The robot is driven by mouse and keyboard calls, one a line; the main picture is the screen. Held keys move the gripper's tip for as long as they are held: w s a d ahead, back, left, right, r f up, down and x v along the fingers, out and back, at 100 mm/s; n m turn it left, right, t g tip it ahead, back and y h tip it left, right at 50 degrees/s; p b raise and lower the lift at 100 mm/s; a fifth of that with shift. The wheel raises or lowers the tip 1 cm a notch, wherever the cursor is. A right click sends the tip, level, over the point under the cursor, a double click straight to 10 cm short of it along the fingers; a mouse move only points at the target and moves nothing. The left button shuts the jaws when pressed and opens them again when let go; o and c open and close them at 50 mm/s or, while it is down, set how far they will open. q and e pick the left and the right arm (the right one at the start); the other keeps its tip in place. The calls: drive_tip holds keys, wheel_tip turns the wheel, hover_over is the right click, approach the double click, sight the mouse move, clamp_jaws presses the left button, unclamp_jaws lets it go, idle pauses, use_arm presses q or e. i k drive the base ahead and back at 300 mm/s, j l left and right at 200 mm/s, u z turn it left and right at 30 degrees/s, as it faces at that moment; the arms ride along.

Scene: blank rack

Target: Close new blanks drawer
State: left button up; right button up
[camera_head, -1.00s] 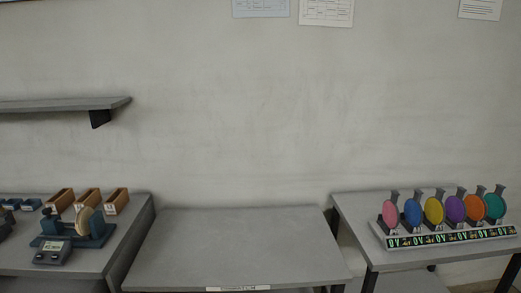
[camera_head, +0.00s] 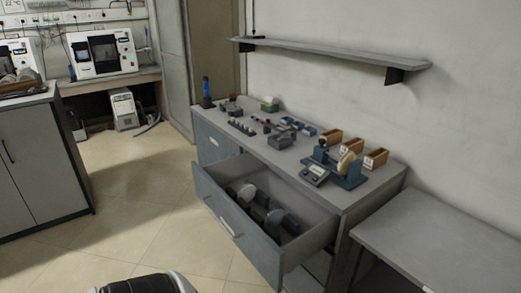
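A grey drawer (camera_head: 240,242) is pulled well out of the grey counter (camera_head: 375,196) in the middle of the view. Its front panel has a pale bar handle or label (camera_head: 226,226) and faces the lower left. Inside the drawer are dark holders with pale round discs (camera_head: 247,192). I cannot read any label that names it. Neither of my grippers is in view.
The counter top holds a blue device with a display (camera_head: 316,174), several small wooden boxes (camera_head: 331,139) and small tools. A lower grey table (camera_head: 440,235) stands at right. Tiled floor (camera_head: 140,215) lies open between cabinet and drawer.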

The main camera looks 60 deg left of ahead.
sight(308, 226)
drive_tip(key=u, duration=2.1)
